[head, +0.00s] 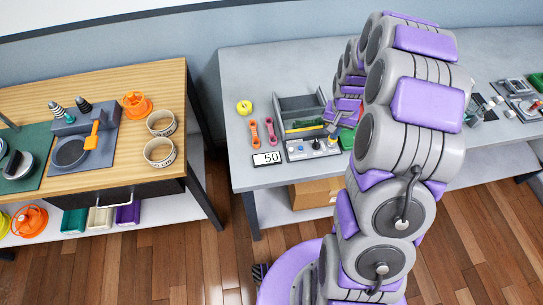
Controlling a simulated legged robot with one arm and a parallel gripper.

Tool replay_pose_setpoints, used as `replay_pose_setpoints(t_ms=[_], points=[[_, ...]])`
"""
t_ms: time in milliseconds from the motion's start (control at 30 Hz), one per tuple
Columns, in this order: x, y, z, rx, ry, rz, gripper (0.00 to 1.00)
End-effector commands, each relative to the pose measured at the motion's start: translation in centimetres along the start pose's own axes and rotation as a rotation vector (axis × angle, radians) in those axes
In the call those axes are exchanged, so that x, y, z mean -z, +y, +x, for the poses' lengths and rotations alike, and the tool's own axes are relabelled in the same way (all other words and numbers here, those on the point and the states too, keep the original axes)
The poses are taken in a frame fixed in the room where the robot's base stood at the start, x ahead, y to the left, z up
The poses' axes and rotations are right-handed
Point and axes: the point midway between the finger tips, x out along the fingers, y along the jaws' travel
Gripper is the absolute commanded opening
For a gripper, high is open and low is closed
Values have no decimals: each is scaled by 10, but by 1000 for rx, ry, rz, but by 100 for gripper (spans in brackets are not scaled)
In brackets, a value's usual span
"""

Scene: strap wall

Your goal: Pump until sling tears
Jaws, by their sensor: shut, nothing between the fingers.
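A grey test rig (312,149) with small knobs on its front panel stands on the grey table. A yellow strip (303,130) lies across it and may be the sling; I cannot tell whether it is whole or torn. No pump handle is clearly distinguishable. A small white display (267,158) beside the rig's lower left reads 50. My gripper (333,128) is shut and empty at the right side of the rig. Whether it touches the rig cannot be told, and my arm hides the area to the right.
On the grey table (243,75) are a yellow ring (244,107), a red shackle-like piece (270,131) and an orange one (254,134). A wooden table (30,103) with a pan and orange parts stands left, across a floor gap. More equipment (517,100) sits far right.

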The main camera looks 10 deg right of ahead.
Motion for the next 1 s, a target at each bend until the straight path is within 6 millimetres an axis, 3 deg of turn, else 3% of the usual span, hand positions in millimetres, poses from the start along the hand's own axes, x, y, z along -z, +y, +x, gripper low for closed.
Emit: replay_pose_setpoints(t_ms=[633, 1000], points=[[-1, 0, 19, -1, -4, 0, 0], [0, 0, 13, -1, -1, 0, 0]])
